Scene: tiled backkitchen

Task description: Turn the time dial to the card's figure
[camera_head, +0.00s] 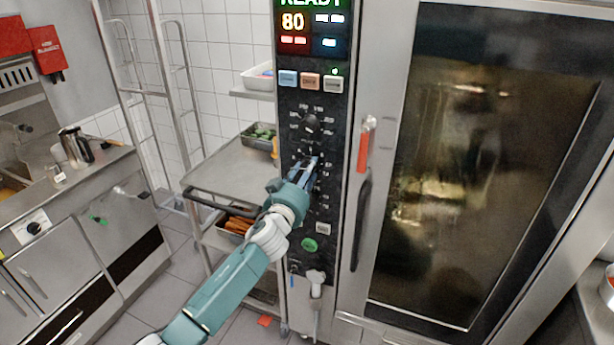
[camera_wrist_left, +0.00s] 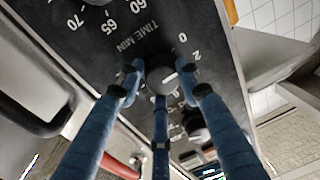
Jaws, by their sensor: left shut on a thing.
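The oven's black control panel (camera_head: 323,215) stands upright in the middle of the head view. My left gripper (camera_head: 308,168) reaches its lower knob, the time dial, and covers most of it there. In the left wrist view the blue fingers (camera_wrist_left: 160,82) are closed around the time dial (camera_wrist_left: 163,74). "TIME MIN" and the figures 0, 2, 60, 65 and 70 show around it; the dial's pointer cannot be made out. I cannot make out a card with a figure. My right gripper is not in view.
Another black knob (camera_head: 312,122) sits above, under several buttons and a lit display (camera_head: 293,22) reading 80. The glass oven door (camera_head: 475,170) and its handle (camera_head: 361,220) are to the right. A steel trolley (camera_head: 215,172) with trays stands left.

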